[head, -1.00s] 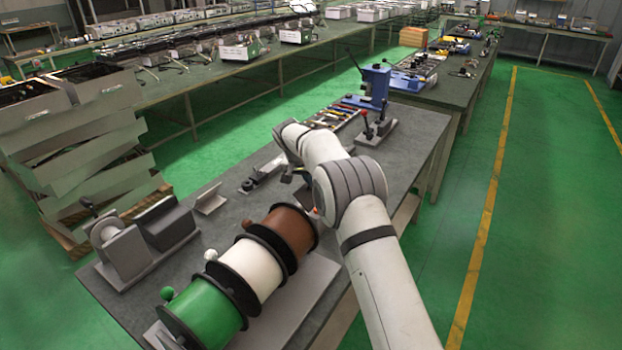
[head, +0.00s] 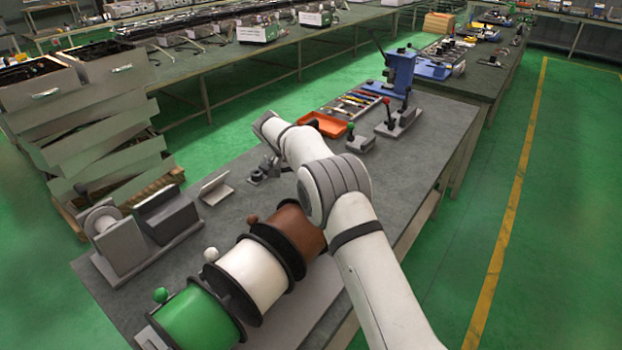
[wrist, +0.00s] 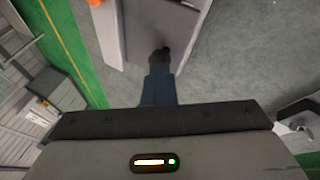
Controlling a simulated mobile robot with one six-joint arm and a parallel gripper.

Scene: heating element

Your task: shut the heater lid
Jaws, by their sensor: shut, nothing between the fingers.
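No part is marked as the heater, so I cannot be sure which one it is. One candidate is a small grey angled piece with a raised plate (head: 216,188), standing on the bench in the head view. Another is a dark grey block with a sloped top (head: 168,217), left of it. My gripper shows in the wrist view as a dark blue finger part with a black tip (wrist: 160,56). Contact cannot be told.
Green (head: 195,315), white (head: 252,275) and brown (head: 296,230) spools stand at the bench front. An orange tray (head: 323,124), tools and a blue press (head: 400,72) are behind my arm. A roll holder (head: 110,245) stands at left. Bare bench (head: 235,218) lies between.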

